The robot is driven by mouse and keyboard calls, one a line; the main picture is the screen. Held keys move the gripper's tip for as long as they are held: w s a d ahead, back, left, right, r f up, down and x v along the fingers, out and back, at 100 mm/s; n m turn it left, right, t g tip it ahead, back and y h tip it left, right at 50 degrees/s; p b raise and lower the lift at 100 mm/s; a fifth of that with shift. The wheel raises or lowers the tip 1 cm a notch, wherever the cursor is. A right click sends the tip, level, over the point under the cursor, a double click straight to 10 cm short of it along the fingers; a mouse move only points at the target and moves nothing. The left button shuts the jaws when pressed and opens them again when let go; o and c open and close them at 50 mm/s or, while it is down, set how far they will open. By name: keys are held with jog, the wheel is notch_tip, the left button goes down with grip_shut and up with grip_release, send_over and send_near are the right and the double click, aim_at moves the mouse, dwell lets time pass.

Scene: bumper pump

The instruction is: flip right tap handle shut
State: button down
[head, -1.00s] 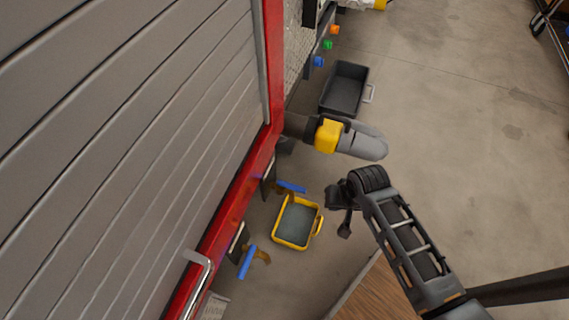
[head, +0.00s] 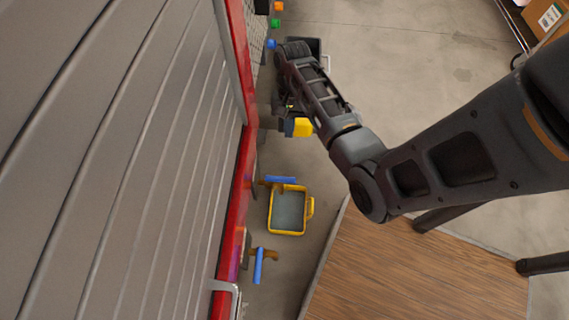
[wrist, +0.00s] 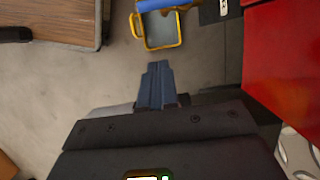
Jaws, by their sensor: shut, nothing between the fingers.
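Two brass taps with blue bar handles stick out of the red-framed panel. The upper one in the head view, which I take as the right tap, has its handle (head: 281,180) pointing straight out from the panel, in line with its spout. The other tap's handle (head: 259,265) lies crosswise, along the panel. In the wrist view a blue handle (wrist: 163,4) shows at the top edge, partly cut off. My gripper (wrist: 158,68) is shut and empty, with a gap between its tips and that handle.
A yellow tray (head: 289,210) sits below the upper tap, and also shows in the wrist view (wrist: 160,28). A yellow-banded fitting (head: 302,127) sticks out beside my wrist. The red panel edge (head: 240,170) is close by. A wooden tabletop (head: 410,265) lies at lower right.

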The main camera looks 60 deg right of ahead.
aim_at(280, 179)
jog(key=shift+f, duration=0.1)
jog(key=s+a+f+b, duration=0.2)
jog(key=a+f, duration=0.4)
jog(key=f, duration=0.4)
jog(key=shift+s+a+b, duration=0.2)
jog(key=shift+a+b, duration=0.05)
jog(key=shift+b, duration=0.55)
jog(key=shift+s+a+m+p, duration=0.15)
jog(key=shift+m+p, duration=0.25)
jog(key=shift+p, duration=0.15)
